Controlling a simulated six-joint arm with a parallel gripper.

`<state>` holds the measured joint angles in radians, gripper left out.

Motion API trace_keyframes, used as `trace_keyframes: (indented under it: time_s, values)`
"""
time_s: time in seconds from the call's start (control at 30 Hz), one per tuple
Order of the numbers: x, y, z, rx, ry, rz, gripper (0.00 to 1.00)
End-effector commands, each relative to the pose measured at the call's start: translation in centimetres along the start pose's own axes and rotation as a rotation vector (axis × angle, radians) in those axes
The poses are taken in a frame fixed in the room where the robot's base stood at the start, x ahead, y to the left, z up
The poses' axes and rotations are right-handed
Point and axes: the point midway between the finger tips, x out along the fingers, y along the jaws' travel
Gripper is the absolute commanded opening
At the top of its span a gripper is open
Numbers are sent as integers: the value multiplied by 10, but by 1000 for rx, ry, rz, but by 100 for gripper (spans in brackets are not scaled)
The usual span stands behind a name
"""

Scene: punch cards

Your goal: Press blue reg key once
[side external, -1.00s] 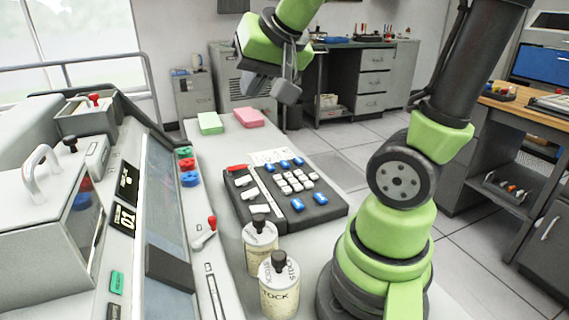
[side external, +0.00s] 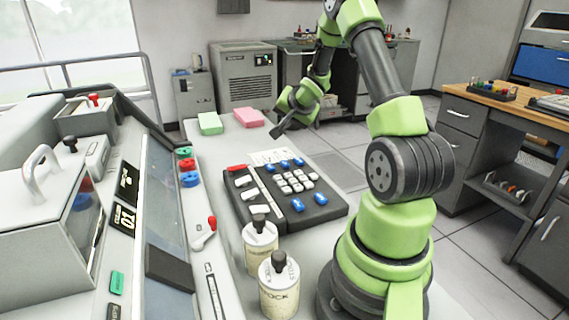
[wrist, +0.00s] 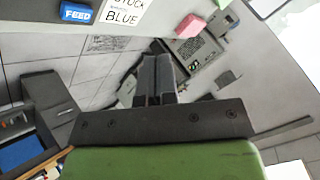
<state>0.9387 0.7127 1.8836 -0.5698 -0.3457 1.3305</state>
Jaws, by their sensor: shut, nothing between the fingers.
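The dark keypad unit (side external: 240,207) lies on the light bench. It has white keys (side external: 293,182) and several blue keys: a row along its far edge (side external: 284,163) and two near its front (side external: 297,204). Their labels are too small to read in the side view, so I cannot tell which is reg. In the wrist view a blue key marked FEED (wrist: 76,13) shows at the top left. My gripper (side external: 279,135) is shut and empty, above and beyond the keypad's far edge, apart from the keys. Its closed fingers (wrist: 157,75) also show in the wrist view.
A white note (side external: 270,156) lies behind the keypad; part of it reads BLUE in the wrist view. Green (side external: 210,123) and pink (side external: 249,117) card stacks lie farther back. Two stock bottles (side external: 279,285) stand in front.

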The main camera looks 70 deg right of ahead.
Motion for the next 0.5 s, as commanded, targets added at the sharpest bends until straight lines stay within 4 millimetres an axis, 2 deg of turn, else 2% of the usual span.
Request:
trace_keyframes:
  time_s: [0.33, 0.5]
  values:
    - [1, 1, 1, 0, -1, 0, 0]
    - [10, 7, 8, 1, -5, 2, 0]
